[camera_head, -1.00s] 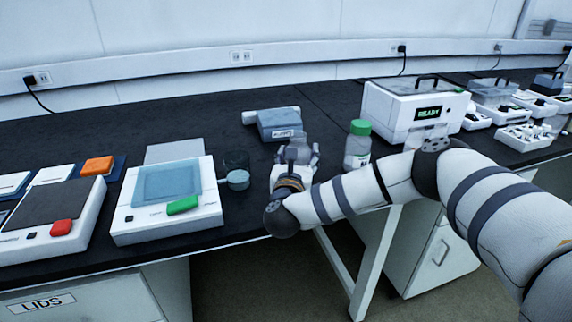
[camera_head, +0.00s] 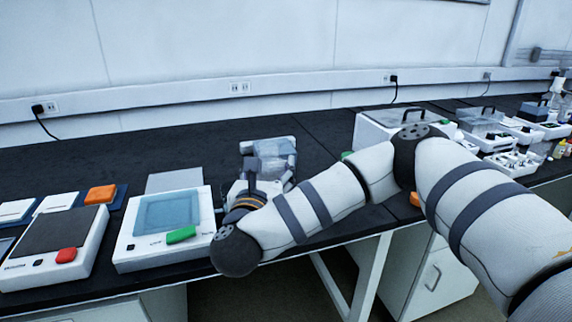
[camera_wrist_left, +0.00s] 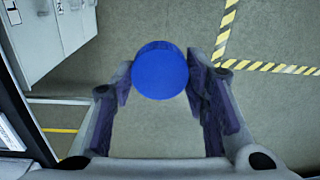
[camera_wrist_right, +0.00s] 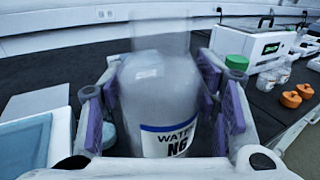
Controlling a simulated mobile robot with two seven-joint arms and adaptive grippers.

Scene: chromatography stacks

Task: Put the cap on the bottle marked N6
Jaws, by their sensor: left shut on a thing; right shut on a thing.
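The bottle marked N6 (camera_wrist_right: 157,95), with a white label reading WATER N6, stands between the fingers of my right gripper (camera_wrist_right: 162,95) in the right wrist view. My right gripper is shut on it; the bottle's upper part is blurred. In the head view my right gripper (camera_head: 262,172) is over the bench, left of the picture's middle, and mostly hides the bottle. In the left wrist view a round blue cap (camera_wrist_left: 160,70) sits between the fingertips of my left gripper (camera_wrist_left: 160,82), which is shut on it, above the floor. My left gripper is outside the head view.
A balance with a green button (camera_head: 181,235) stands left of my right gripper. Orange caps (camera_wrist_right: 291,99) lie near the bench edge.

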